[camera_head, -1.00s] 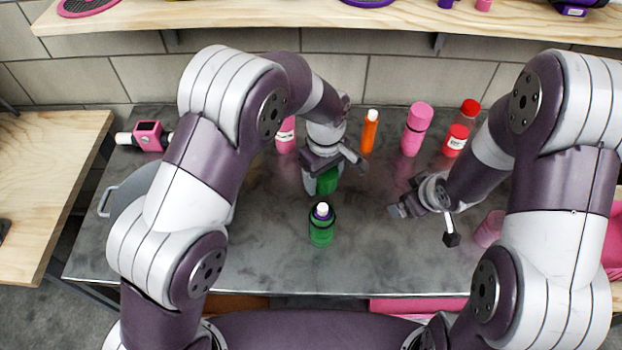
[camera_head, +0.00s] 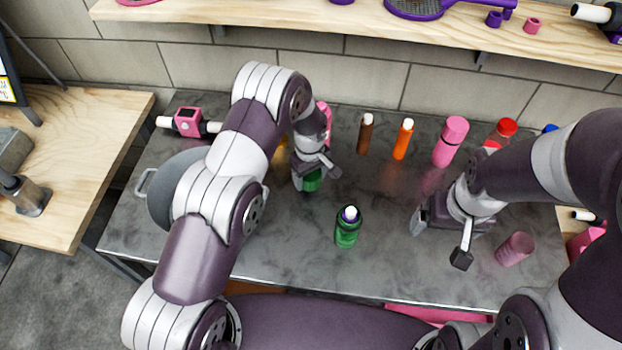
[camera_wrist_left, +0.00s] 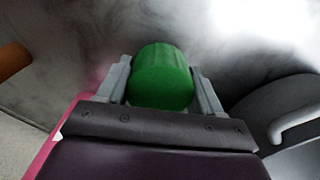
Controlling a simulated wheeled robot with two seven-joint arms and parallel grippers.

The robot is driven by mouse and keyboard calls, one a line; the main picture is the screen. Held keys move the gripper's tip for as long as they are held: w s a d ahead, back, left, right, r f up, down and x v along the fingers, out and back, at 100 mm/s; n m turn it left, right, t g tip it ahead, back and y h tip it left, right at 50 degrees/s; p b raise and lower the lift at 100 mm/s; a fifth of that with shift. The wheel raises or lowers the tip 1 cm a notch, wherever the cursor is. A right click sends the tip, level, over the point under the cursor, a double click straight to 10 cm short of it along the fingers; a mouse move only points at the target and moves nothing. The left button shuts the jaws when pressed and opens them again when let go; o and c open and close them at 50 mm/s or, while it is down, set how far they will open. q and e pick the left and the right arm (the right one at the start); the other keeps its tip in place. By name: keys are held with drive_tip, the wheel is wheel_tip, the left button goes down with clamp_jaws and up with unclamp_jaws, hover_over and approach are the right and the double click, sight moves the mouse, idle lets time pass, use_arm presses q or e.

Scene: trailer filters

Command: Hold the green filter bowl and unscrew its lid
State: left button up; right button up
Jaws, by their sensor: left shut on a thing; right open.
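A green filter bowl (camera_head: 311,182), seen as a plain green cylinder, is between the fingers of my left gripper (camera_head: 312,170). In the left wrist view the bowl (camera_wrist_left: 161,77) sits between both fingers, which are shut on it. The gripper and arm partly hide it in the head view. I cannot tell a separate lid on it, or whether it touches the table. My right gripper (camera_head: 432,222) is open and empty, over the table's right part, well apart from the bowl.
A green bottle (camera_head: 347,232) with a dark and white top stands front centre on the grey table (camera_head: 300,245). Brown (camera_head: 365,135), orange (camera_head: 403,140) and pink (camera_head: 450,143) bottles stand behind. A pink cup (camera_head: 515,249) is at right, a grey pan (camera_head: 168,205) at left.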

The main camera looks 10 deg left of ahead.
sight(310, 183)
use_arm(q)
wheel_tip(310, 183, down, 3)
drive_tip(key=shift+r+p, duration=0.1)
drive_tip(key=shift+p, duration=0.25)
drive_tip(key=shift+f, duration=0.4)
drive_tip(key=o, duration=1.2)
